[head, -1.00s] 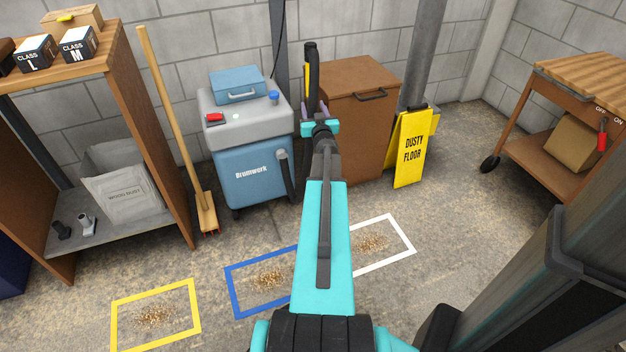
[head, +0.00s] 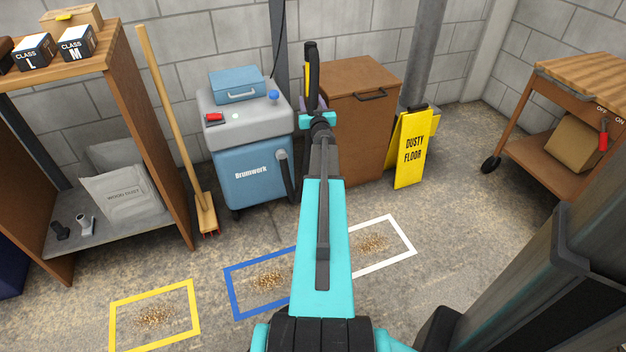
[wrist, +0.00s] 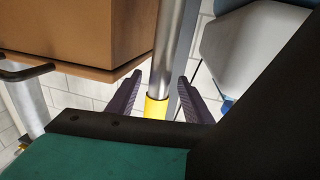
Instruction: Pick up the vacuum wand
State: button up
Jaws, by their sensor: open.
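The vacuum wand (head: 311,52) stands upright between the vacuum and the brown cabinet, with a black top and a yellow part below it. My arm hides its lower part in the head view. My gripper (head: 312,106) is open at the wand, below its yellow part in the picture. In the wrist view, the wand's silver tube (wrist: 172,45) and yellow section show between the two spread dark fingers of my gripper (wrist: 158,98). I see no finger closed on it, and I cannot tell how deep it sits between them.
The blue and grey vacuum (head: 248,165) stands close on the left, with a blue case (head: 236,86) on top. The brown cabinet (head: 360,130) is close on the right, beside a yellow sign (head: 411,150). A broom (head: 180,130) leans near the shelf. The floor in front is clear of standing objects.

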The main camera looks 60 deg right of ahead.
jog(key=shift+f+b+x, duration=0.1)
jog(key=shift+b+x, duration=0.25)
jog(key=shift+x, duration=0.4)
jog(key=shift+f+b+x, duration=0.15)
jog(key=shift+b+x, duration=0.2)
jog(key=shift+x, duration=1.45)
jog(key=shift+r, duration=0.1)
jog(key=c, duration=1.1)
